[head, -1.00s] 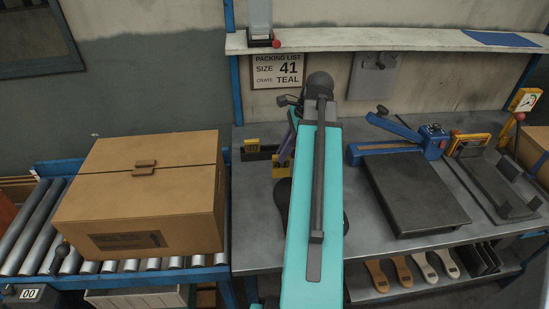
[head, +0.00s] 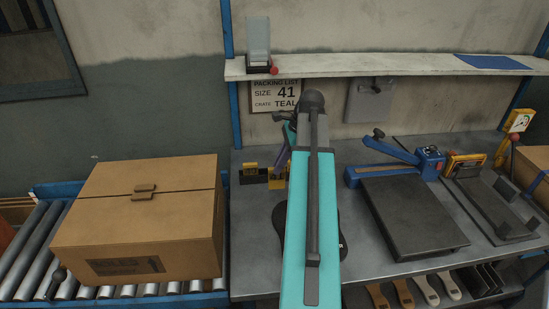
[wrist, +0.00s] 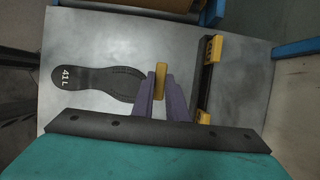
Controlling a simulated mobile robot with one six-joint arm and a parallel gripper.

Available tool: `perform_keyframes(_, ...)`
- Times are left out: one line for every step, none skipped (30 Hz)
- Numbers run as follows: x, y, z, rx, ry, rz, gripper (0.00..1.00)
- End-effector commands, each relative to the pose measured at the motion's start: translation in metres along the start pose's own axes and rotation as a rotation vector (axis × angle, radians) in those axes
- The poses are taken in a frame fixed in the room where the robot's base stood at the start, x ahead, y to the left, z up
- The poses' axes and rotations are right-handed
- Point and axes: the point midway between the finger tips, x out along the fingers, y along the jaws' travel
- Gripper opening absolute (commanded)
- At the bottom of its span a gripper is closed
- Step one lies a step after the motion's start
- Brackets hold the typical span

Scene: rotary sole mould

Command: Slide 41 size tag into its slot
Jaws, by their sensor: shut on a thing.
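My gripper (wrist: 160,95) has purple fingers shut on a small yellow tag (wrist: 160,76), held over the bench. Its number cannot be read. A dark holder with yellow end pieces (wrist: 208,75) lies to the right of my gripper in the wrist view, apart from the held tag. In the head view the holder (head: 253,180) sits at the bench's back left, just left of my fingers (head: 283,158). My arm covers part of this area, and the slot itself cannot be made out.
A black sole marked 41 L (wrist: 95,80) lies flat on the bench, partly behind my arm in the head view. A closed carton (head: 140,220) stands on rollers at left. A packing list (head: 276,96) reads size 41, teal.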

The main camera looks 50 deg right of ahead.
Motion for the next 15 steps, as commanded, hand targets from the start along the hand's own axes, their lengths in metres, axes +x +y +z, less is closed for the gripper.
perform_keyframes(-0.002, -0.009, 0.000, 0.000, 0.000, 0.001, 0.00)
perform_keyframes(-0.002, -0.013, 0.000, 0.000, 0.000, 0.000, 0.00)
perform_keyframes(-0.002, -0.017, 0.000, 0.000, 0.000, 0.000, 0.00)
perform_keyframes(-0.002, -0.021, 0.000, 0.000, 0.000, 0.000, 0.00)
perform_keyframes(-0.002, -0.024, 0.000, 0.000, 0.000, 0.000, 0.00)
perform_keyframes(-0.002, -0.029, 0.000, 0.000, 0.000, 0.001, 0.00)
perform_keyframes(-0.002, -0.032, 0.000, 0.000, 0.000, 0.001, 0.00)
perform_keyframes(-0.002, -0.035, 0.000, 0.000, 0.000, 0.001, 0.00)
perform_keyframes(-0.002, -0.040, 0.000, 0.000, 0.000, 0.001, 0.00)
perform_keyframes(-0.002, -0.043, 0.000, 0.000, 0.000, 0.001, 0.00)
perform_keyframes(-0.002, -0.047, 0.000, 0.000, 0.000, 0.001, 0.00)
perform_keyframes(-0.002, -0.051, 0.000, 0.000, 0.000, 0.000, 0.00)
perform_keyframes(-0.002, -0.055, 0.000, 0.000, 0.000, 0.000, 0.00)
perform_keyframes(-0.002, -0.058, 0.000, 0.000, 0.000, 0.000, 0.00)
perform_keyframes(-0.002, -0.063, 0.000, 0.001, 0.000, 0.000, 0.00)
